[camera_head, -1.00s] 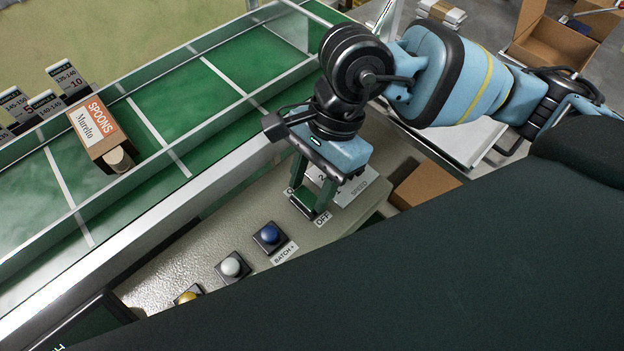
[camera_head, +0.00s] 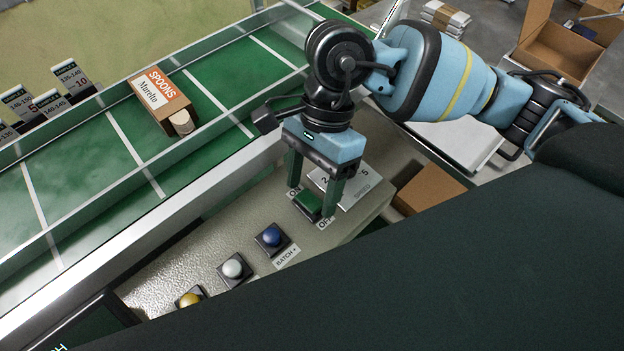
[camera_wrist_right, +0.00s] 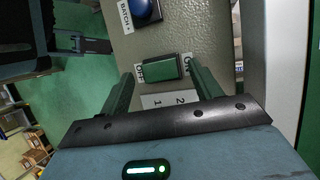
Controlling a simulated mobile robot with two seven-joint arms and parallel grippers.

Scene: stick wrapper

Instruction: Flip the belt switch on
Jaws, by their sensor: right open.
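The belt switch is a green rocker (camera_head: 308,204) in a dark frame on the grey control panel, with an ON label at its upper left and an OFF label at its lower right. My right gripper (camera_head: 309,196) is open over it, with a finger near each end. In the right wrist view the rocker (camera_wrist_right: 165,67) shows between and just beyond the two open fingertips (camera_wrist_right: 163,76), with OFF on the left and ON on the right. I cannot tell whether the fingers touch it or which end is pressed in. My left gripper is not in view.
Blue (camera_head: 272,237), white (camera_head: 234,268) and yellow (camera_head: 190,297) buttons line the panel (camera_head: 205,248). A speed plate (camera_head: 352,188) lies beside the switch. The green conveyor (camera_head: 85,180) carries a spoons box (camera_head: 160,98). A cardboard box (camera_head: 428,190) is right of the panel.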

